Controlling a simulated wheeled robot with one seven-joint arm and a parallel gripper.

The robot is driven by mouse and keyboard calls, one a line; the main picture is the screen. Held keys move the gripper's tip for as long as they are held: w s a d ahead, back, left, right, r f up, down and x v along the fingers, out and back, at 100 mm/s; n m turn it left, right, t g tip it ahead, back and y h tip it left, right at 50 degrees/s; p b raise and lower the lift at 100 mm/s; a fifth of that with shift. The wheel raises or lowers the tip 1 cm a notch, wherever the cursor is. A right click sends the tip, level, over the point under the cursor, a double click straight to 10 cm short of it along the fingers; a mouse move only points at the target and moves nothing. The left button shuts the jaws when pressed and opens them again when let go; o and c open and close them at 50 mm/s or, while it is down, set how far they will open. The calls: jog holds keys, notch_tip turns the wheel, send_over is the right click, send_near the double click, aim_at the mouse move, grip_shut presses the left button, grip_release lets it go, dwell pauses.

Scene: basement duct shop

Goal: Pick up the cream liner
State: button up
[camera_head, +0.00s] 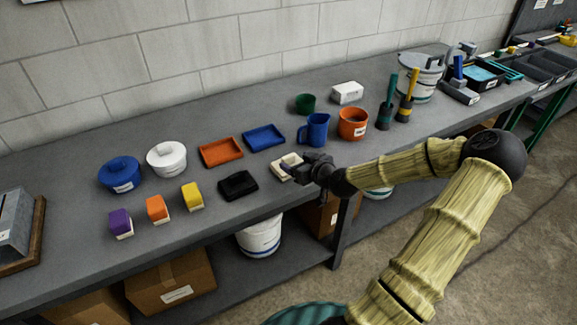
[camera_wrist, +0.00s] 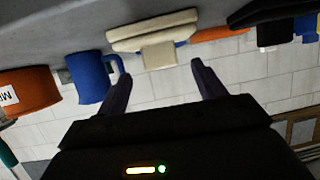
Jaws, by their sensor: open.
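The cream liner (camera_head: 283,171) lies on the grey workbench near its front edge, partly hidden by my gripper. My gripper (camera_head: 296,166) is at its right side, low over the bench. In the wrist view the cream liner (camera_wrist: 153,28) is beyond the fingertips, at top centre, and its lower part reaches toward the gap between them. My gripper (camera_wrist: 160,76) shows there with its two dark fingers spread and nothing between them. I cannot tell whether a finger touches the liner.
A black tray (camera_head: 238,185) lies just left of the liner. A blue jug (camera_head: 315,130) and an orange pot (camera_head: 353,123) stand behind my gripper. Blue (camera_head: 265,138) and orange (camera_head: 221,152) trays lie behind left. The bench's front edge is close.

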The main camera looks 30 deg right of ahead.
aim_at(290, 160)
jog(key=shift+x, duration=1.15)
jog(key=shift+f+p+x, duration=0.15)
jog(key=shift+p+x, duration=0.15)
jog(key=shift+x, duration=1)
jog(key=shift+f+p+x, duration=0.1)
jog(key=shift+p+x, duration=0.2)
jog(key=shift+x, duration=1)
jog(key=shift+s, duration=0.15)
jog(key=c, duration=1.1)
